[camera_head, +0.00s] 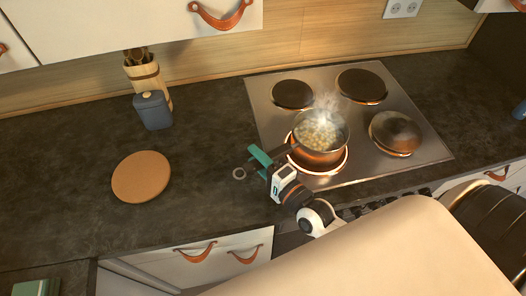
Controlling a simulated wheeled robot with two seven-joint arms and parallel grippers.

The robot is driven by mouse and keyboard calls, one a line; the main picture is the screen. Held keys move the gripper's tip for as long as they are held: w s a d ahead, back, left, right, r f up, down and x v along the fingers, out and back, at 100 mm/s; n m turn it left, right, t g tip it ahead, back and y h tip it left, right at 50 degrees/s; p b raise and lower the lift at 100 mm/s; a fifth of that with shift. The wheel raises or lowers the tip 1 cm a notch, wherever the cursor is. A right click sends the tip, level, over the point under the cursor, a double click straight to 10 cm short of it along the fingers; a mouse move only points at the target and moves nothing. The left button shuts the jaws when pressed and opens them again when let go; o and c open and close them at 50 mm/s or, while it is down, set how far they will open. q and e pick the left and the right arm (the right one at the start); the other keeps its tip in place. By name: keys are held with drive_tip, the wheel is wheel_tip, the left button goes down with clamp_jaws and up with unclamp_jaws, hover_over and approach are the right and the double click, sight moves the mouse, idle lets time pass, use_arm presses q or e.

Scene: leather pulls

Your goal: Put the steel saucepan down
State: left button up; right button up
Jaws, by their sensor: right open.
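The steel saucepan (318,155) sits on the front left burner of the hob, upright. It holds pale, lumpy food that steams. Its handle points left and toward me, and a ring (239,173) shows at what looks like the handle's end. My right gripper (259,162), with teal fingers, is open at the handle, left of the pan. The gripper covers part of the handle, so I cannot tell whether the fingers touch it. My left gripper is not in view.
The steel hob (412,106) has other burners, and a domed item (396,132) covers the front right one. A round cork-coloured board (141,177) lies on the dark counter at left. A blue-grey container (153,111) and a utensil holder stand behind.

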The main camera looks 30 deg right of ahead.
drive_tip(key=b+v, duration=0.3)
drive_tip(key=v, duration=0.9)
idle(0.3)
